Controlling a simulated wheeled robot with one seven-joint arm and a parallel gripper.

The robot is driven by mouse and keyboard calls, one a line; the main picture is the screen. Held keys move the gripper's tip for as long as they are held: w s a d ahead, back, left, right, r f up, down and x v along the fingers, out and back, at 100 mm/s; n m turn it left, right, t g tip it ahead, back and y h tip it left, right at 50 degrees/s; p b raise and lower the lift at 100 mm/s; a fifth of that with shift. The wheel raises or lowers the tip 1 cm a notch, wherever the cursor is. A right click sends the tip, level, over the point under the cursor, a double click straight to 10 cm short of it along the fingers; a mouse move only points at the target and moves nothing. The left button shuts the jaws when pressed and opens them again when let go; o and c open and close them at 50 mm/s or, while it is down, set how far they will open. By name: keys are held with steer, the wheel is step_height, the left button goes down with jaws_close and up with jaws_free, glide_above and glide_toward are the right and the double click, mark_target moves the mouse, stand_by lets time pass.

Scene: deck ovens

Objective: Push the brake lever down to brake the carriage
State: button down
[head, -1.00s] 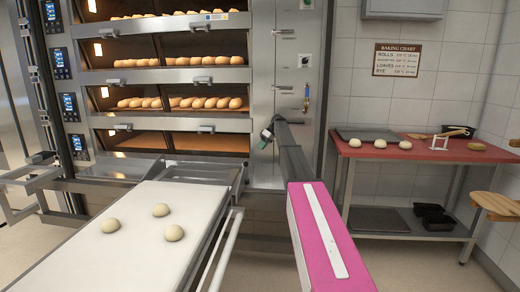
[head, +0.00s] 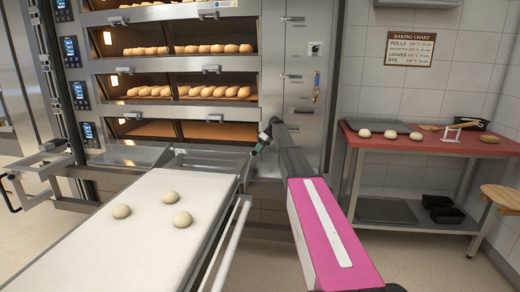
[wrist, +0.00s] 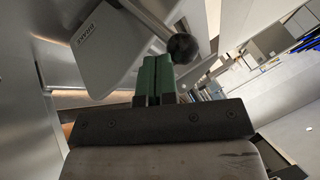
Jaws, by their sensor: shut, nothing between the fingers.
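The brake lever shows in the wrist view as a metal rod ending in a black ball knob (wrist: 182,47). A grey plate (wrist: 105,43) with small lettering is beside the rod. My gripper (wrist: 157,72) has its green fingers together and empty, with the tips just below and left of the knob in the picture; I cannot tell whether they touch it. In the head view my gripper (head: 264,139) is small, at the far end of my arm, by the oven front. The carriage (head: 95,240) has a white top with three dough balls. I cannot make out the lever in the head view.
The deck ovens (head: 200,70) with several rows of bread stand behind the carriage. A side rail (head: 228,245) runs along the carriage's right edge. A red-topped table (head: 400,143) with dough balls and tools stands at the right. Floor is free between carriage and table.

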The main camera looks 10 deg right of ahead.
steer(key=shift+s, duration=0.1)
steer(key=s+a+f+n+t+h, duration=0.2)
steer(key=s+f+t, duration=0.6)
steer(key=s, duration=0.4)
steer(key=shift+s+a+n+t+h, duration=0.25)
steer(key=shift+a+n+t+h, duration=0.15)
steer(key=shift+a+n+t, duration=0.5)
steer(key=shift+a+g, duration=0.15)
steer(key=shift+g, duration=0.25)
